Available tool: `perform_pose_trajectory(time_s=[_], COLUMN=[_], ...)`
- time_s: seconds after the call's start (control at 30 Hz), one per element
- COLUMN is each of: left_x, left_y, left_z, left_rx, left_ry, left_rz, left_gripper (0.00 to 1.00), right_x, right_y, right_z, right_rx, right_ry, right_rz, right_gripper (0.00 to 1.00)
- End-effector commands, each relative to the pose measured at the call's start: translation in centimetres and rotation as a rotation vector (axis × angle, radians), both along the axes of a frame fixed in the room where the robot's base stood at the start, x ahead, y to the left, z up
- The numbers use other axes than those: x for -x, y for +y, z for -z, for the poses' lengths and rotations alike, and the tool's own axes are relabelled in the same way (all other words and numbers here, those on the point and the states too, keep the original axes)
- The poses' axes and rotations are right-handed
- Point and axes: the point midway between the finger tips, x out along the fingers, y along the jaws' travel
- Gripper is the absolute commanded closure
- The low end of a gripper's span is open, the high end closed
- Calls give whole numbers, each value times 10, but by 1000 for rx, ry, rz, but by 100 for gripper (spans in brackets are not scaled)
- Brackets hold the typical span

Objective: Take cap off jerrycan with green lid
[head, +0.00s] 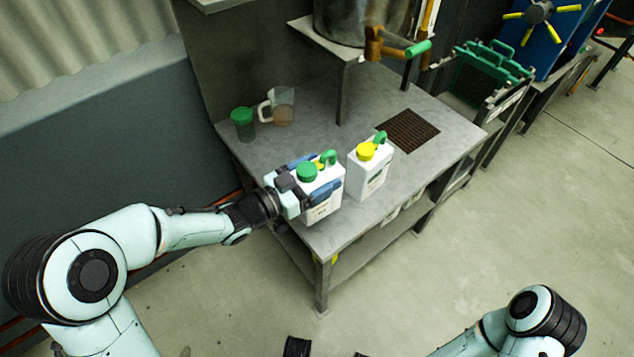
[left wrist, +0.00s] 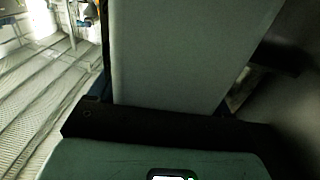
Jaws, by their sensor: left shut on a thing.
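The white jerrycan (head: 333,192) with the green lid (head: 307,171) stands upright near the table's front left edge in the head view. Its lid is on, and a green handle shows behind it. My left gripper (head: 306,188) reaches in from the left and is shut around the can's body, with one blue finger on each side below the lid. In the left wrist view a pale grey face of the can (left wrist: 185,50) fills the middle. My right arm enters at bottom right; its gripper cannot be made out clearly at the bottom edge.
A second white jerrycan (head: 369,180) with a yellow lid stands close to the right. A green-lidded jar (head: 243,124) and a clear jug (head: 281,108) stand at the back left. A metal vessel (head: 365,20) is on a stand behind. The table (head: 445,125) is clear at right, beside a dark grate (head: 407,131).

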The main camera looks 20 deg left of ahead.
Motion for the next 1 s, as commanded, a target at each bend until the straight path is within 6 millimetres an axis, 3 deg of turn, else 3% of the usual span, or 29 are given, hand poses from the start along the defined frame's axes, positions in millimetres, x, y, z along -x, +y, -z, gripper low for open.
perform_pose_trajectory(time_s=[0.03, 0.2, 0.43, 0.67, 1.0], left_x=[0, 0, 0, 0, 0], left_y=[0, 0, 0, 0, 0], left_z=[-22, -74, -127, -150, -152], left_rx=[-2, -1, -1, 0, 0], left_ry=[-10, -11, -6, -3, -1], left_rz=[-1, -1, -1, 0, 0], left_gripper=[71, 71, 71, 71, 71], right_x=[4, 9, 14, 17, 18], right_y=[2, 2, 1, 1, 1], right_z=[-8, -19, -31, -35, -35], right_rx=[-5, -7, -9, -12, -11], right_ry=[12, 27, 48, 59, 60], right_rz=[-6, -9, -12, -15, -15], right_gripper=[31, 31, 31, 31, 31])
